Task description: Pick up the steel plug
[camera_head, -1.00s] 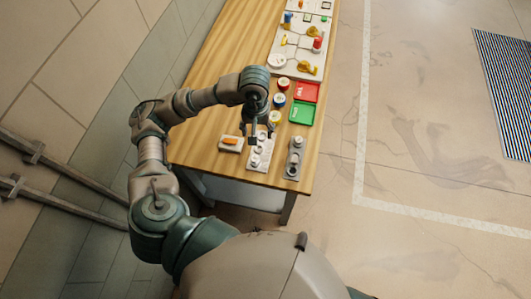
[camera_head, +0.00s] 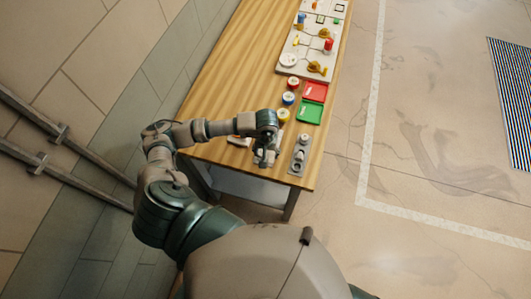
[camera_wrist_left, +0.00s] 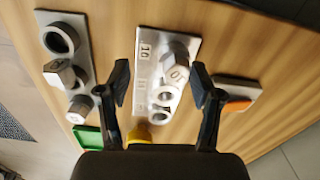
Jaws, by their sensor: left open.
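My left gripper (camera_head: 265,157) is over the near end of the table and covers most of the middle grey plate there. In the left wrist view, my left gripper (camera_wrist_left: 163,88) is open, with its fingers on either side of the middle plate (camera_wrist_left: 143,58). A steel plug (camera_wrist_left: 175,72) marked 10 stands on this plate between the fingertips, with no visible grip on it. Ring-shaped sockets (camera_wrist_left: 163,96) are beside it. A second grey plate (camera_wrist_left: 82,35) holds a hex-headed steel piece (camera_wrist_left: 60,73), a smaller one (camera_wrist_left: 82,104) and an open dark socket. My right gripper is not in view.
The wooden table (camera_head: 236,75) also bears a red tray (camera_head: 314,91), a green tray (camera_head: 308,113), several coloured round pieces and a white board (camera_head: 312,45) with valves. An orange-topped block (camera_wrist_left: 236,100) lies close to one finger. A wall is on the left.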

